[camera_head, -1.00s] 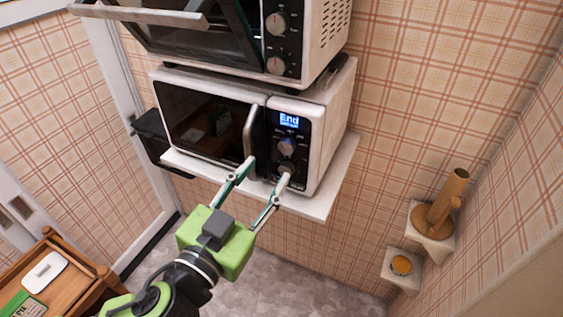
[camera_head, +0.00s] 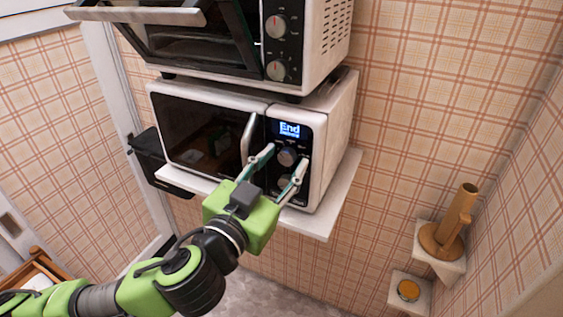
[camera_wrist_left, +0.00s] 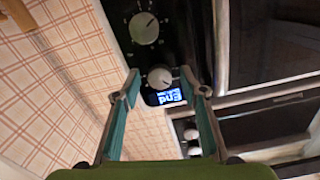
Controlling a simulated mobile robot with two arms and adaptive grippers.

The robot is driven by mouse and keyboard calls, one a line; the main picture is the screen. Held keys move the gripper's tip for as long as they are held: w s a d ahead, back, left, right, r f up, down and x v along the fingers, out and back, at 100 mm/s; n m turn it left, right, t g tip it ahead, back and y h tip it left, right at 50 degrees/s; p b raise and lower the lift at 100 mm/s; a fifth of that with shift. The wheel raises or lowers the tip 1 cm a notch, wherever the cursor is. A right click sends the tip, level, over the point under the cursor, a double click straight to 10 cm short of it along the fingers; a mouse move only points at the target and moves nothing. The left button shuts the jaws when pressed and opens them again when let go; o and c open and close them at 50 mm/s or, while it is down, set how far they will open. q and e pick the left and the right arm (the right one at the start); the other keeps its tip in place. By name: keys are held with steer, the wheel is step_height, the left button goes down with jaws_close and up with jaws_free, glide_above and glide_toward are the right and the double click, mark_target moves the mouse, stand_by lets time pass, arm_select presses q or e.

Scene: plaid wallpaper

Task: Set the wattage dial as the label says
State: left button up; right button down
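The white microwave (camera_head: 325,165) stands on a wall shelf, its lit display (camera_head: 289,129) reading "End". Below the display are an upper dial (camera_head: 287,156) and a lower dial (camera_head: 283,182), partly covered by my fingers. My left gripper (camera_head: 287,158) is open and empty in front of this panel, its fingertips on either side of the upper dial. In the left wrist view the panel is upside down: the upper dial (camera_wrist_left: 160,77) shows between the open fingertips, and the lower dial (camera_wrist_left: 145,28) lies beyond them. I cannot tell whether a finger touches a dial. The dial markings are too small to read.
A toaster oven (camera_head: 318,35) with an open door sits on top of the microwave. The shelf edge (camera_head: 318,226) runs under the gripper. A wooden holder (camera_head: 447,225) and a small jar (camera_head: 408,290) stand on corner shelves at right. A wooden tray (camera_head: 38,268) is at lower left.

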arm_select(q)
steer(key=c, duration=1.1)
